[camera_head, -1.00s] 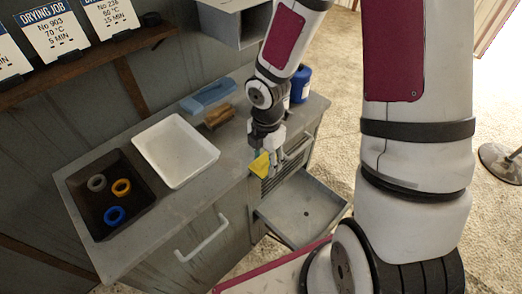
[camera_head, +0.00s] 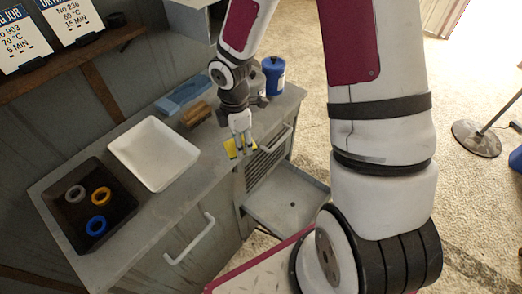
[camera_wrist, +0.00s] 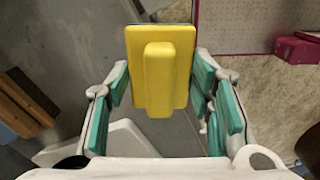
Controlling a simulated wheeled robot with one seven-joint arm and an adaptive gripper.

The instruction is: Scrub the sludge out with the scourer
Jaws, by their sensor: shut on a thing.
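My gripper (camera_head: 239,143) hangs fingers down over the front edge of the grey counter, near the open drawer. It is shut on a yellow block with a raised ridge, which looks like the scourer (camera_head: 230,149). In the wrist view the scourer (camera_wrist: 160,45) sits between the teal finger pads, its ridge towards the camera and a thin dark edge beneath. The white tray (camera_head: 122,147) stands on the counter left of the gripper, and its visible floor looks clean. The open drawer (camera_head: 300,193) holds a small dark spot. I cannot make out any sludge.
A black tray (camera_head: 52,208) with grey, orange and blue rings stands at the counter's left. A brown block (camera_head: 196,114), a blue-lidded box (camera_head: 184,95) and a blue canister (camera_head: 273,75) stand at the back. A white handle (camera_head: 190,240) juts from the counter front.

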